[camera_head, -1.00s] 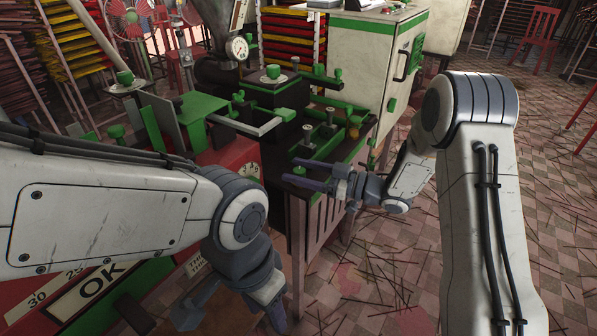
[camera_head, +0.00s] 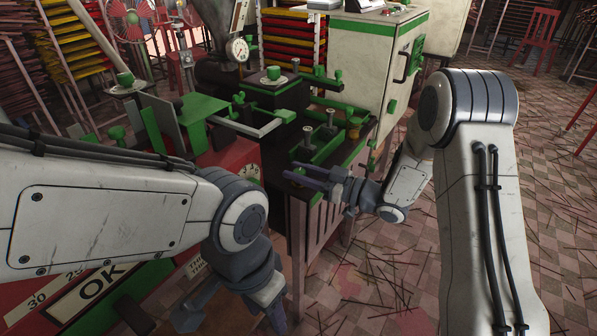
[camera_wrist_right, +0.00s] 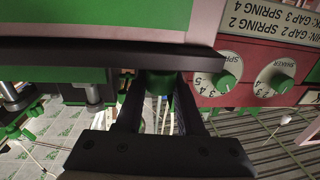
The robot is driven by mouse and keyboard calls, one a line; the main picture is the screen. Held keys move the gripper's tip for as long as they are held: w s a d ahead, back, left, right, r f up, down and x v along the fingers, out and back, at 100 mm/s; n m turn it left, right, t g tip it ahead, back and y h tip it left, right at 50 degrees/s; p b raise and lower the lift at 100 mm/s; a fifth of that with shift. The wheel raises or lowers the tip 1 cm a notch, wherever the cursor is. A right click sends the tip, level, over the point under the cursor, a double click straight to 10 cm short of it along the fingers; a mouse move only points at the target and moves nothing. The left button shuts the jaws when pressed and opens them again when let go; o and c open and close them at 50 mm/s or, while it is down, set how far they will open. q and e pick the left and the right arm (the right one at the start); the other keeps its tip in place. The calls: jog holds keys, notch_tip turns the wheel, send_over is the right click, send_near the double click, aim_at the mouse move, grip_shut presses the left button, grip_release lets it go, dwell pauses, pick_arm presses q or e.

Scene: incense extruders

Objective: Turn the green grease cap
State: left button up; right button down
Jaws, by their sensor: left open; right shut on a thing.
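The green grease cap (camera_wrist_right: 160,82) shows in the right wrist view, under the dark edge of the machine. The two dark fingers of my right gripper (camera_wrist_right: 160,102) stand on either side of it and are shut on it. In the head view my right gripper (camera_head: 305,178) reaches left to the front corner of the extruder bench, and the cap cannot be made out there. My left gripper (camera_head: 232,317) hangs low in front of the red machine, open and empty, partly cut by the bottom edge.
Two green-pointer dials, a spring dial (camera_wrist_right: 226,82) and a shaker dial (camera_wrist_right: 283,82), sit close right of the cap. A green-and-white cabinet (camera_head: 372,60) stands behind the bench. Floor at right is open, littered with thin sticks.

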jog(key=m+t+h, duration=0.3)
jog(key=t, duration=0.1)
jog(key=shift+s+a+f+b, duration=0.1)
jog(key=shift+b, duration=0.3)
jog(key=m+t+h+b, duration=0.2)
jog(key=m+t+h, duration=0.2)
jog(key=h, duration=0.1)
jog(key=shift+a+m+h, duration=0.1)
jog(key=shift+m+h, duration=0.3)
jog(key=m+t+h, duration=0.1)
jog(key=h, duration=0.1)
jog(key=shift+m+h+b, duration=0.3)
jog(key=shift+m+b, duration=0.05)
jog(key=shift+m, duration=0.05)
jog(key=m+h, duration=0.1)
jog(key=h, duration=0.1)
jog(key=shift+m+t+h, duration=0.3)
jog(key=shift+m+h, duration=0.1)
jog(key=shift+d+m+g+h+p, duration=0.15)
jog(key=shift+m+g+h+p, duration=0.1)
jog(key=shift+m+h, duration=1.15)
jog(key=shift+d+m+g+h+p, duration=0.2)
jog(key=shift+m+h, duration=0.6)
jog(key=shift+h, duration=1.2)
jog(key=shift+r+h, duration=0.2)
jog(key=shift+h, duration=0.1)
jog(key=c, duration=0.5)
grip_release()
